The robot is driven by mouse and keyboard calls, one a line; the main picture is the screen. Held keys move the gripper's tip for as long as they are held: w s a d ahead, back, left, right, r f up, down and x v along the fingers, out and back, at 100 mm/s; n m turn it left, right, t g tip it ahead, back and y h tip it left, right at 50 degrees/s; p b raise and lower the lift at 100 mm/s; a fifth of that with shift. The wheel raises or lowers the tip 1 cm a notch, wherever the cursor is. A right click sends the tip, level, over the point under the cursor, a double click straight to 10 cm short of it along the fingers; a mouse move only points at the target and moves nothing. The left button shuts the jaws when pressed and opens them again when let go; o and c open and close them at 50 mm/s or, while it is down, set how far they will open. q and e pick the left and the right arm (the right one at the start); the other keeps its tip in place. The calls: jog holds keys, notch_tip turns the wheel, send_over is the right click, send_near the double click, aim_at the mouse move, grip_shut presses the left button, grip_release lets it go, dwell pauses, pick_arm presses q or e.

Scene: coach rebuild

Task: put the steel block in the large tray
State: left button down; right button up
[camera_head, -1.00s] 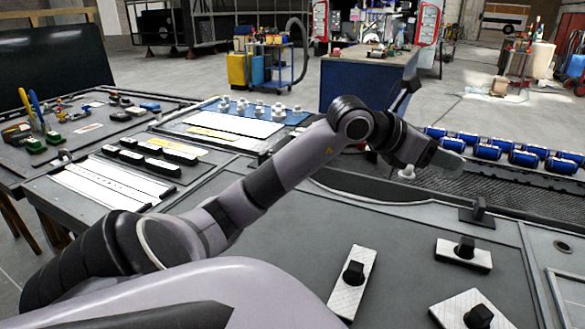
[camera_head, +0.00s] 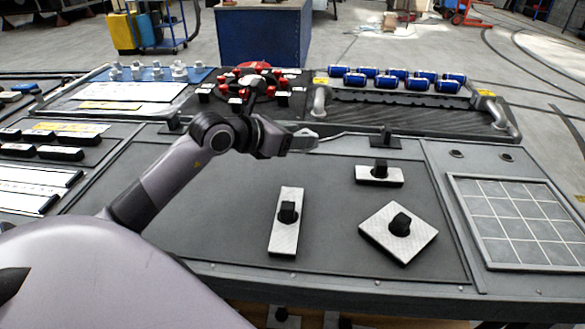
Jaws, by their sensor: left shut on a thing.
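Three pale steel blocks with black knobs lie on the dark bench top: a long narrow one (camera_head: 274,240), a small one (camera_head: 366,175) and a squarish one (camera_head: 411,246). I cannot tell which one the task means. My left gripper (camera_head: 308,140) is over the far part of the bench, beyond the blocks and apart from them. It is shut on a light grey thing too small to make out. At the right is a large framed, gridded tray (camera_head: 473,214), empty; I cannot be sure it is the task's large tray. My right gripper is not in view.
A dark tray (camera_head: 400,115) with several blue cylinders stands at the back. Red parts (camera_head: 254,68) stand left of it, behind my arm. A black bracket (camera_head: 385,140) rises beyond the small block. Black bars (camera_head: 60,153) lie at the left. Open bench lies around the blocks.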

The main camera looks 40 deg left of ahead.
aim_at(295, 184)
pick_arm(q)
notch_tip(295, 184, down, 9)
jog(key=shift+r, duration=0.1)
dwell(0.3)
jog(key=shift+b, duration=0.3)
jog(key=shift+f, duration=0.3)
jog(key=c, duration=0.5)
grip_release()
jog(key=shift+s+r, duration=0.1)
jog(key=shift+r, duration=0.1)
jog(key=v, duration=1.2)
jog(key=shift+f, duration=0.1)
